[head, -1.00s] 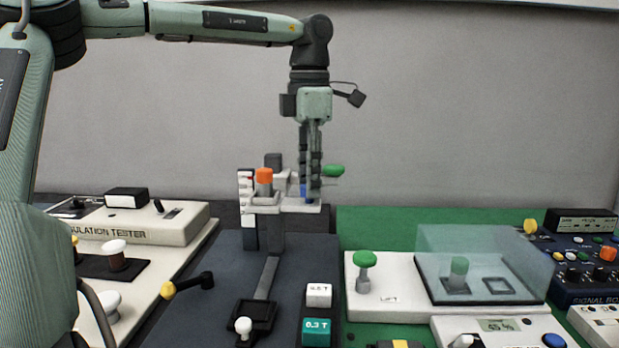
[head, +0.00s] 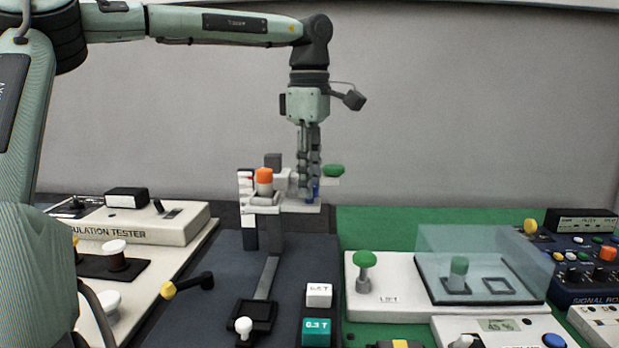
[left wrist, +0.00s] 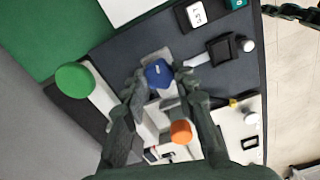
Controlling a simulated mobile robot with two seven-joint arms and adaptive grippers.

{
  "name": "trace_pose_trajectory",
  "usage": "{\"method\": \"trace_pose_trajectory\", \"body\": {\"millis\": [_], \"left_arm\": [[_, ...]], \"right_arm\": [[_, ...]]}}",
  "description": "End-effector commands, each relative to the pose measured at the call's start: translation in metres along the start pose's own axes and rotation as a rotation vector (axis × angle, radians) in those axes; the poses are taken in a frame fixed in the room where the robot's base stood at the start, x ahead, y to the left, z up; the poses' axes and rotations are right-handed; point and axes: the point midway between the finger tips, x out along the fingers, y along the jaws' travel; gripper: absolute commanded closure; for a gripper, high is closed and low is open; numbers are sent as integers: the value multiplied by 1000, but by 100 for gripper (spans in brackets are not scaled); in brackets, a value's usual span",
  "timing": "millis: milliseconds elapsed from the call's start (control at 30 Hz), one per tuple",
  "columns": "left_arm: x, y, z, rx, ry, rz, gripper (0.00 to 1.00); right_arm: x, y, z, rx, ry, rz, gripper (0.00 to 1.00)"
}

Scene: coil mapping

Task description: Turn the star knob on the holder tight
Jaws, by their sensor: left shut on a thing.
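The blue star knob (left wrist: 158,73) sits between my left fingertips in the left wrist view. In the head view only a small strip of the knob (head: 315,187) shows beside the fingers. My left gripper (head: 309,193) points straight down and is shut on the knob. The holder's pale arm (head: 290,207) carries the knob at its right side and stands on a dark grey column (head: 270,236). The fingers hide much of the knob, so I cannot tell how tight it is. My right gripper is in neither view.
An orange-topped part (head: 264,180) stands left of the fingers on the holder. A green knob (head: 334,170) sticks out to their right. A clear cover (head: 483,262) and a green lift knob (head: 365,260) stand farther right. The insulation tester (head: 140,228) is left.

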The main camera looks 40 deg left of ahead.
Motion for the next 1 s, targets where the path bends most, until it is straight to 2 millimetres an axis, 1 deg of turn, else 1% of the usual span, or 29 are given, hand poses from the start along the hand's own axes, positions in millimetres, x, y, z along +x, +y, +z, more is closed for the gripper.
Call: {"method": "trace_pose_trajectory", "body": {"millis": [400,433,600,867,1000], "left_arm": [[-1,0,0,6,0,2,100],[-1,0,0,6,0,2,71],[0,0,0,6,0,2,51],[-1,0,0,6,0,1,51],[-10,1,0,5,0,3,51]], "right_arm": [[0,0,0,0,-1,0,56],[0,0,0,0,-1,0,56],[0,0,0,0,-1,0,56],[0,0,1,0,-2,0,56],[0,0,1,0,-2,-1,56]]}}
